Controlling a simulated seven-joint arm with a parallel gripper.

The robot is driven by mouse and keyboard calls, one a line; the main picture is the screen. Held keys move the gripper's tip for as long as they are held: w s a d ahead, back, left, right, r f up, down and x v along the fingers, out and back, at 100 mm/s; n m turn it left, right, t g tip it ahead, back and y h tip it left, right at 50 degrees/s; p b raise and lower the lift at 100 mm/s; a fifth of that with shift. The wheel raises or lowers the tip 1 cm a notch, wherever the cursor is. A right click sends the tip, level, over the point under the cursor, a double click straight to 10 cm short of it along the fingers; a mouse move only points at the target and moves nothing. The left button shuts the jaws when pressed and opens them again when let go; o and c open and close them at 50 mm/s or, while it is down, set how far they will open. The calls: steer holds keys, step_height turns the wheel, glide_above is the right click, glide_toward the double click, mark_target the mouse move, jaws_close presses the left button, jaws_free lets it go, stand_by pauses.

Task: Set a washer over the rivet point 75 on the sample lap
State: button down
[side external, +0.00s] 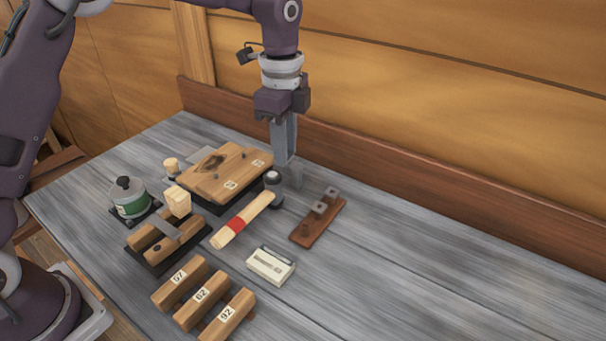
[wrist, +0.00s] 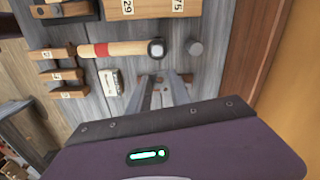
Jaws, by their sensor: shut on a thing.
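The sample lap (side external: 216,175) is a wooden block of overlapping boards with a dark patch, on a dark base. Its tags 29 and 75 show at the edge of the wrist view (wrist: 152,10), with 75 on the right. I cannot make out the rivet points. My gripper (side external: 289,160) points down beyond the lap's right end, near the hammer head. In the wrist view its fingers (wrist: 163,84) are close together with a narrow gap. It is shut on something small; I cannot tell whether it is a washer.
A hammer (side external: 243,220) with a red band lies beside the lap. A brown strip (side external: 318,221) with grey pieces, a cream box (side external: 270,267), numbered blocks (side external: 202,294) and a green tin (side external: 130,203) stand around. The right of the bench is clear.

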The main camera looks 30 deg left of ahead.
mark_target(243, 154)
steer(key=w+a+n, duration=0.1)
steer(key=a, duration=0.4)
steer(key=w+a+n, duration=0.1)
steer(key=a, duration=0.4)
steer(key=w+a+n, duration=0.1)
steer(key=a, duration=0.4)
steer(key=shift+w+f+n, duration=0.15)
steer(key=shift+w+n, duration=0.15)
steer(key=shift+n, duration=0.1)
steer(key=shift+a+f, duration=0.15)
steer(key=shift+f, duration=2.75)
steer(key=shift+f, duration=0.1)
steer(key=shift+f, duration=0.35)
steer(key=shift+f, duration=0.4)
steer(key=c, duration=1.1)
jaws_free()
